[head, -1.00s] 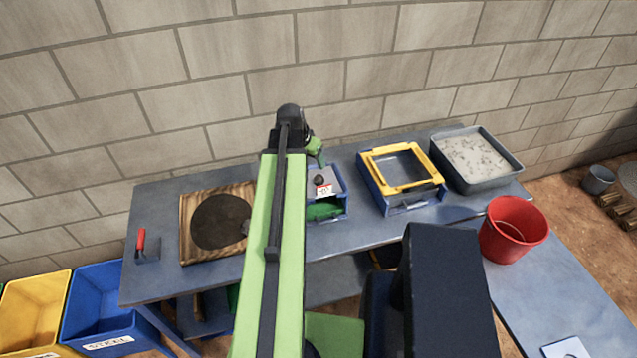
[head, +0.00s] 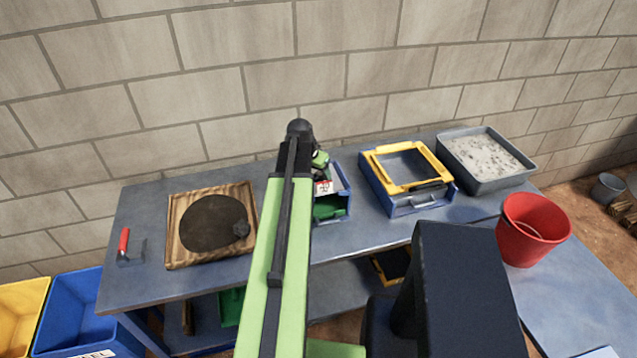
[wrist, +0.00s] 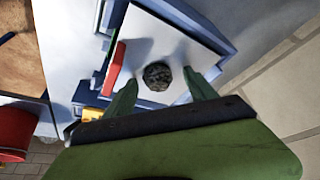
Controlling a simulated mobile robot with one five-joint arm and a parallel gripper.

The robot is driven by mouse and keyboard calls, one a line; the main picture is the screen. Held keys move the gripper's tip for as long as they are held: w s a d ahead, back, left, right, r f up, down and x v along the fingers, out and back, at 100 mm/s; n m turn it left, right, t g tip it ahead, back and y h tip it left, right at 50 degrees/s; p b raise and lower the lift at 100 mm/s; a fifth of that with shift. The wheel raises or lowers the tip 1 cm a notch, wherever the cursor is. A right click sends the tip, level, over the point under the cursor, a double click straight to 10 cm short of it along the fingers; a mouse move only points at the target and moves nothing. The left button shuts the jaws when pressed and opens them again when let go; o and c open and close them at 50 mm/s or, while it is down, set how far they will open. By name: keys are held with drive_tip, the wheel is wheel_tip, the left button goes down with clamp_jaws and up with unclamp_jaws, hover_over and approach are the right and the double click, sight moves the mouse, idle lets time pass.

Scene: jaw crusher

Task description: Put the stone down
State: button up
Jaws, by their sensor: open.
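The stone (wrist: 157,75) is a small, dark, rough lump in the wrist view. It appears to rest on the pale top surface (wrist: 143,45) of the blue-edged crusher box. My gripper (wrist: 160,80) is open, with one green finger on each side of the stone and visible gaps between. In the head view my gripper (head: 320,163) is low over the blue crusher box (head: 345,180), and it hides the stone there. A green drawer (head: 329,207) shows in the box's front, below a red-and-white label (head: 323,187).
A yellow-framed box (head: 405,175), grey tray (head: 490,180) and red bucket (head: 530,228) stand to the right.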

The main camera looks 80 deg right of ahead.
clamp_jaws()
idle(0.4)
